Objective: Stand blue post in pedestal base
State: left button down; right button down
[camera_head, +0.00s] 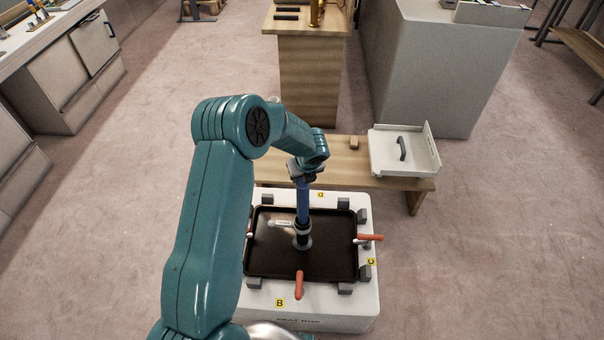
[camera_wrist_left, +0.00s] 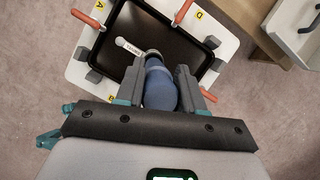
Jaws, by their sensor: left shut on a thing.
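The blue post (camera_head: 303,200) stands about upright in the head view, above the black panel of the seat box. In the left wrist view the post (camera_wrist_left: 161,90) lies between the fingers of my left gripper (camera_wrist_left: 160,82). My left gripper (camera_head: 304,170) is shut on the post's upper part. The pedestal base (camera_head: 303,242) is a dark socket with a pale ring on the black panel. The post's lower end meets it in the head view; I cannot tell how deep it sits. My right gripper is out of view.
The white seat box (camera_head: 318,312) carries the black panel (camera_head: 335,262), orange-handled clamps (camera_head: 299,284) and grey blocks around the edge. A small white labelled piece (camera_wrist_left: 130,46) lies beside the base. A wooden bench (camera_head: 350,170) with a white handled panel (camera_head: 412,160) stands behind.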

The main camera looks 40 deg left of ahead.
pick_arm(q)
jog(key=shift+f+b, duration=0.85)
jog(key=shift+f, duration=0.25)
jog(key=c, duration=0.6)
grip_release()
jog(key=p+v, duration=0.1)
jog(key=v, duration=1.5)
jog(key=shift+s+d+r+p, duration=0.1)
jog(key=shift+r+p, duration=0.05)
jog(key=shift+p, duration=0.2)
